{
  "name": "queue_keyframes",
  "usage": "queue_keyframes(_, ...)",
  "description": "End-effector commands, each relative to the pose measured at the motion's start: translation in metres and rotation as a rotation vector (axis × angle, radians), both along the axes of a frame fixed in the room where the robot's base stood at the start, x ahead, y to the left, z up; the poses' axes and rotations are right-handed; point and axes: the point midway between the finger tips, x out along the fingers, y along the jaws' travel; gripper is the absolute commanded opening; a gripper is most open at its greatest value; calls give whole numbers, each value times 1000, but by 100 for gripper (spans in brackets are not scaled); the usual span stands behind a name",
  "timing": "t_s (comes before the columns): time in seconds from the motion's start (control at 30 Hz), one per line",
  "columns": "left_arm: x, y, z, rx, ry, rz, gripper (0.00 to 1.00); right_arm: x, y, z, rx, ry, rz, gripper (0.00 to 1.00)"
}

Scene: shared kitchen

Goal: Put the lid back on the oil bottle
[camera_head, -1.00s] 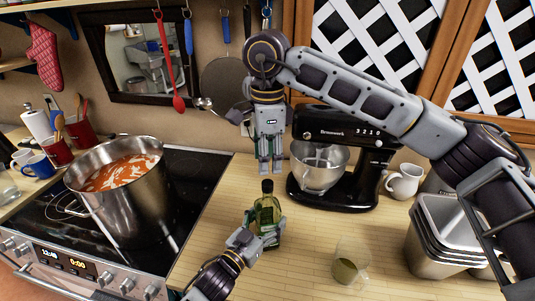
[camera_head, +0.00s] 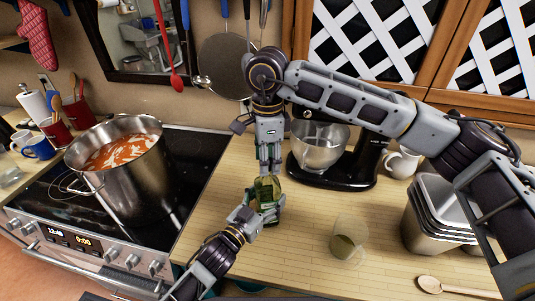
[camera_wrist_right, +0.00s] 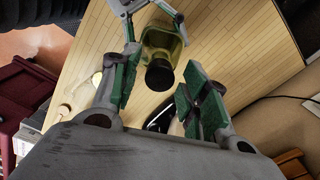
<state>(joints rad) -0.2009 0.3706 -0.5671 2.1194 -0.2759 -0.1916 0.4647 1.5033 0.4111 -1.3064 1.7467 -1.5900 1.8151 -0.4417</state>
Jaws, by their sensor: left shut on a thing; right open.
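The oil bottle (camera_head: 267,190) is green-yellow glass and stands upright on the wooden counter. My left gripper (camera_head: 262,213) is shut on its body from the lower left. My right gripper (camera_head: 268,170) points down right above the bottle and hides its top in the head view. In the right wrist view the bottle (camera_wrist_right: 161,42) has a black top (camera_wrist_right: 159,76), between the spread fingers of the open right gripper (camera_wrist_right: 160,68). I cannot tell whether this black top is a lid or the bare neck. My left gripper (camera_wrist_right: 140,8) also shows at the top edge there.
A black stand mixer (camera_head: 345,170) with a steel bowl stands just behind to the right. A glass cup with oil (camera_head: 347,243) and a wooden spoon (camera_head: 455,288) lie to the right, near stacked steel containers (camera_head: 433,215). A soup pot (camera_head: 120,175) stands on the stove at left.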

Motion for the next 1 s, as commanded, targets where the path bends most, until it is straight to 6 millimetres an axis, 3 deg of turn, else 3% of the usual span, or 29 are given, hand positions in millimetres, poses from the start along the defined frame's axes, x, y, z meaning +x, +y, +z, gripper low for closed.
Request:
queue_keyframes(0.17, 0, 0, 0, 0, 0, 0, 4, 0, 0, 0, 0, 0, 0, 45)
queue_keyframes(0.5, 0, 0, 0, 0, 0, 0, 4, 0, 0, 0, 0, 0, 0, 3)
queue_keyframes(0.7, 0, 0, 0, -1, -1, 0, 4, 0, 0, 0, 0, -1, -1, 0)
queue_keyframes(0.73, 0, 0, 0, -1, -1, 0, 4, 0, 0, 0, 0, -1, -1, 28)
queue_keyframes(0.9, 0, 0, 0, -1, -1, 0, 4, 0, 0, 0, 0, -1, -1, 50)
queue_keyframes(1.0, 0, 0, 0, -1, -1, 0, 4, 0, 0, 0, 0, 0, -1, 51)
